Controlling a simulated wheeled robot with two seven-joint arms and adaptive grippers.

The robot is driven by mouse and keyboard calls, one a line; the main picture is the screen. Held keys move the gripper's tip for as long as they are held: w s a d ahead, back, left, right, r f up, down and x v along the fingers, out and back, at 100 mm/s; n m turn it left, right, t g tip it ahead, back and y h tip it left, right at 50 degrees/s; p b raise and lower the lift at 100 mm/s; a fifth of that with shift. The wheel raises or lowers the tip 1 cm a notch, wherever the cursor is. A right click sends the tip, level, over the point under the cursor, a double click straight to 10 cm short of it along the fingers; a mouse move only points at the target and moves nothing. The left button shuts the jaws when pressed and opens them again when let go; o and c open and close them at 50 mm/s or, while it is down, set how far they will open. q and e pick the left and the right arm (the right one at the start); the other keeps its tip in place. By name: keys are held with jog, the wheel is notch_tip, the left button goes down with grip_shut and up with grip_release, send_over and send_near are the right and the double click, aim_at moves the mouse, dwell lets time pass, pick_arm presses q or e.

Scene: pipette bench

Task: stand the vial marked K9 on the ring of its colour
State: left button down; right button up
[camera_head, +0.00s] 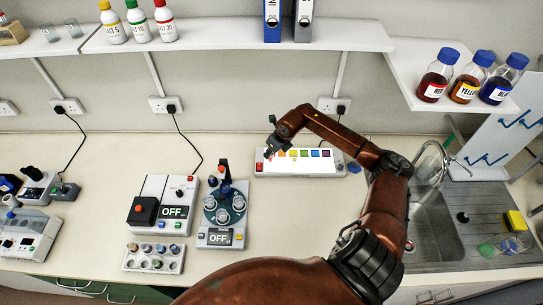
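A white panel (262,168) at the back middle of the bench carries a row of coloured squares. A grey-white rack (132,263) at the front left holds several small vials with differently coloured caps. No K9 marking is readable, so I cannot tell which vial it is. Separate rings cannot be made out on the panel. My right gripper (269,154) points down over the panel's left end, near its red and orange squares. Its fingers are too small to show whether they are open or hold something. My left gripper is not in view.
Two devices reading OFF, a mixer-like box (150,190) and a round-carousel unit (215,237), stand left of the panel. A sink (436,225) lies right. Shelves above hold bottles (437,75) and binders. Bare bench lies between carousel and panel.

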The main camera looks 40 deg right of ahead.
aim_at(271, 158)
jog(key=shift+w+d+f, duration=0.15)
jog(key=shift+d+f, duration=0.15)
jog(key=shift+f, duration=0.15)
notch_tip(271, 158, down, 2)
jog(key=shift+f+p, duration=0.1)
jog(key=shift+p, duration=0.65)
jog(key=shift+f, duration=0.35)
jog(key=shift+f, duration=0.1)
jog(key=shift+f, duration=0.15)
jog(key=o, duration=0.9)
